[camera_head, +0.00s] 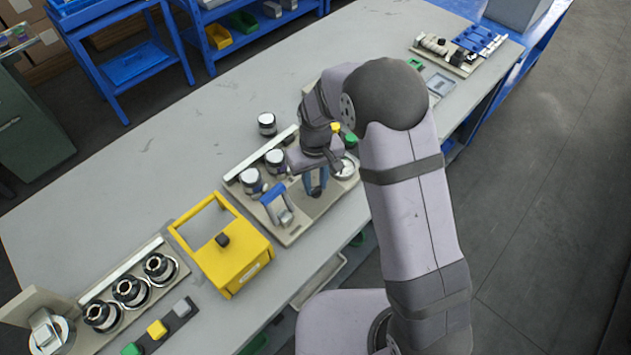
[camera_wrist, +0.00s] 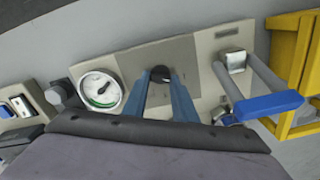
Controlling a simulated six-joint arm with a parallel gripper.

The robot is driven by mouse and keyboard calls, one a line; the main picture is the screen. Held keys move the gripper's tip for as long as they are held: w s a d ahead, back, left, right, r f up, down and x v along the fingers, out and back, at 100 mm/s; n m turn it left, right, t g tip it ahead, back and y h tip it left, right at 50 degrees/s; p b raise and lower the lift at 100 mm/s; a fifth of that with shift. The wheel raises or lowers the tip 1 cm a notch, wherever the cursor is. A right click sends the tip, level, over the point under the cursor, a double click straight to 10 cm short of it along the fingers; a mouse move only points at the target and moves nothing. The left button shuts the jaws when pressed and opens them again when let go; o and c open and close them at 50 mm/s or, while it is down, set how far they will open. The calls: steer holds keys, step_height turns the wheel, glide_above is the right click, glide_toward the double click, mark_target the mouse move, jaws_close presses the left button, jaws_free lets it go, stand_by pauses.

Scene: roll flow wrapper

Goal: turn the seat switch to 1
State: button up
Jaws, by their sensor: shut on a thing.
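The seat switch is a small dark knob (camera_wrist: 160,71) on a grey plate of the beige fixture panel (camera_wrist: 203,62). My gripper (camera_wrist: 160,80) has its two blue fingers on either side of the knob and is shut on it. In the head view my gripper (camera_head: 316,190) points down at the panel (camera_head: 291,236), and its fingers and wrist hide the knob. The knob's pointer and any number marks are too small to read, so I cannot tell its setting.
A round white gauge (camera_wrist: 100,90) sits left of the fingers in the wrist view. A lever with a blue handle (camera_wrist: 268,106) stands to the right, close by. A yellow guard frame (camera_head: 235,262) and several rolls flank the panel. The upper-left table is clear.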

steer(key=shift+n, duration=0.4)
steer(key=o, duration=1)
steer(key=shift+o, duration=0.2)
steer(key=shift+r, duration=0.15)
steer(key=shift+r+b, duration=0.85)
steer(key=shift+r, duration=2.7)
